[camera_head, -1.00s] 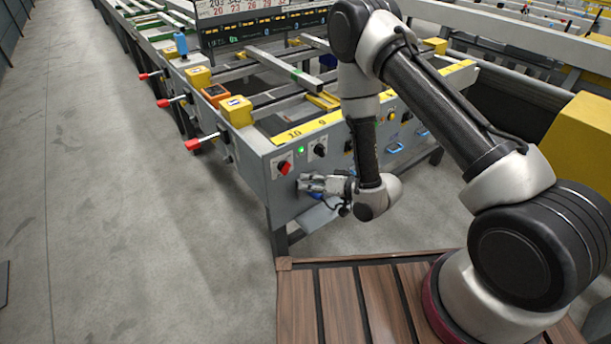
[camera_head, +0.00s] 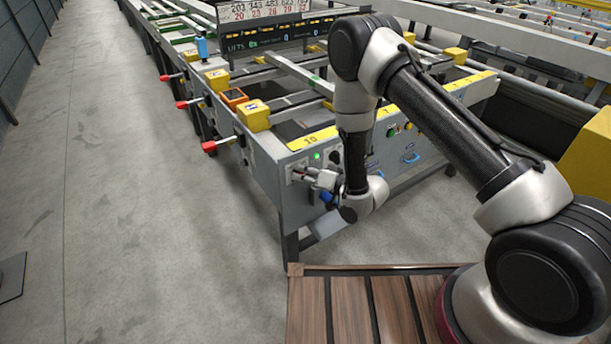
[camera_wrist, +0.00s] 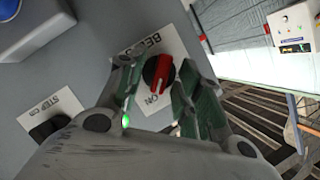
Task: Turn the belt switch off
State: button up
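The belt switch (camera_wrist: 158,72) is a round black knob with a red bar handle on a white plate. The plate's lettering is partly covered; "BEL" and "ON" can be read. The red bar slants, one end towards the "ON" lettering. My gripper (camera_wrist: 158,98) is open, with a finger on each side of the knob; I cannot tell whether either finger touches it. In the head view my gripper (camera_head: 308,176) is at the left end of the grey front panel (camera_head: 268,178), and it hides the switch. A green lamp (camera_head: 316,155) is lit above it.
A second switch labelled "STEP" (camera_wrist: 45,124) is beside the belt switch. Red-tipped levers (camera_head: 209,146) and yellow boxes (camera_head: 254,114) line the table's left side. More controls and a blue handle (camera_head: 410,158) are further right.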

jog(key=shift+r, duration=0.1)
grip_shut()
jog(key=shift+a+r+n, duration=0.1)
jog(key=shift+n, duration=0.4)
jog(key=n+h, duration=0.1)
jog(key=n+t+h, duration=0.1)
jog(key=n, duration=0.1)
jog(key=n+h, duration=0.1)
jog(key=n, duration=0.1)
jog(key=shift+s+a+r+t+h, duration=0.1)
jog(key=shift+s+a+t+h, duration=0.1)
jog(key=shift+a+t+h, duration=0.15)
jog(key=shift+s+a+n+t+h, duration=0.1)
jog(key=shift+n+t+h, duration=0.65)
jog(key=shift+n, duration=0.8)
jog(key=shift+s+a+n+t+h, duration=0.1)
jog(key=shift+n+t+h, duration=0.6)
jog(key=shift+n, duration=0.85)
jog(key=shift+w, duration=0.1)
